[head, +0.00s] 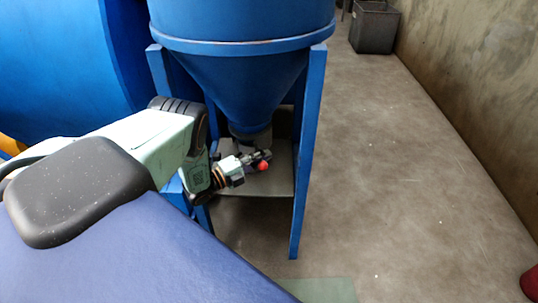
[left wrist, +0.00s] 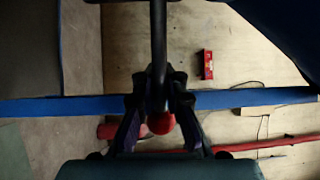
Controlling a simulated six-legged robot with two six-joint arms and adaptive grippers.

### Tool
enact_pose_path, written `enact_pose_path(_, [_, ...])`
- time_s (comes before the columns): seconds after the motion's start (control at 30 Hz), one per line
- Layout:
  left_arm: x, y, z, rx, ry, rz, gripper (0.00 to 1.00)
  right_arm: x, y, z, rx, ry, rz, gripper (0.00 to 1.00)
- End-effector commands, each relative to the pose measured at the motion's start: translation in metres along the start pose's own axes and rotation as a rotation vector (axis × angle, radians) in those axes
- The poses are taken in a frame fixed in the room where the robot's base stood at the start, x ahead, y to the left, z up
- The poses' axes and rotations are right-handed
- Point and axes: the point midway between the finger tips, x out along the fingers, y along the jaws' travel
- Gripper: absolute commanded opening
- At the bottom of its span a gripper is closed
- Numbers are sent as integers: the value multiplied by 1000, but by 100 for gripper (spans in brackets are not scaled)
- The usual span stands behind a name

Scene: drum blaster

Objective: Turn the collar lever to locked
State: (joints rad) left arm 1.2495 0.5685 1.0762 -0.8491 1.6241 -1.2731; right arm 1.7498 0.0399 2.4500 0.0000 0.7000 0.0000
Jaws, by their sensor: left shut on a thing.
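The collar lever shows in the left wrist view as a dark rod (left wrist: 158,45) with a red ball knob (left wrist: 160,123) at its end. In the head view the red knob (head: 263,166) sits just below the grey collar under the blue hopper cone (head: 235,85). My left gripper (head: 255,158) reaches in from the left under the cone. In the left wrist view its two fingers (left wrist: 160,95) are closed on the rod right by the knob. The collar's lock marks cannot be made out. My right gripper is in neither view.
Blue hopper legs (head: 311,150) stand close on both sides of the gripper, with a grey shelf (head: 270,182) below. A large blue drum (head: 60,60) stands at left. The floor at right is open up to the wall, with a dark bin (head: 374,30) far back.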

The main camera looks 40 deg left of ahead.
Motion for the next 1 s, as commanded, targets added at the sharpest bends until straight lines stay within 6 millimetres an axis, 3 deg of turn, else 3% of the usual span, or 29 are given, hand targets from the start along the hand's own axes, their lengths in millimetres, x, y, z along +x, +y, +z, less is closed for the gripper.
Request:
enact_pose_path(0.77, [-13, 0, 4, -4, 95, 6, 0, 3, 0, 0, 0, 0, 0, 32])
enact_pose_path(0.8, [-13, 0, 4, -3, 95, 6, 11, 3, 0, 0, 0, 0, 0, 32])
enact_pose_path(1.0, [-13, 0, 4, -4, 95, 5, 28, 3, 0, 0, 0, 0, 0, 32])
